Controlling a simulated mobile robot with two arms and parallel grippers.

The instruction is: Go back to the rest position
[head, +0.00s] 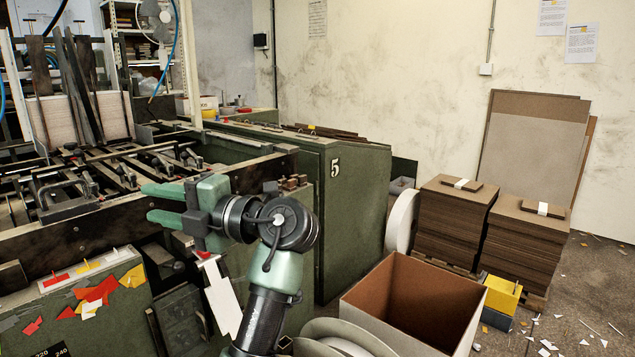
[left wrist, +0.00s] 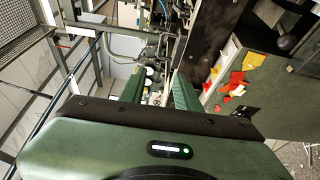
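My left gripper (head: 150,203) is in front of the green machine, its two green fingers pointing left and spread apart with nothing visible between them. In the left wrist view the same gripper (left wrist: 158,80) shows its two fingers apart, with machine parts behind the gap. My left arm (head: 268,270) is raised and bent from the bottom middle of the head view. My right gripper is in neither view.
The feeder machine (head: 318,215), marked 5, stands close behind the gripper. An open cardboard box (head: 455,305) is to the right of the arm. Board stacks (head: 452,225) stand by the wall, with a yellow box (head: 500,291) in front. Scraps litter the floor at right.

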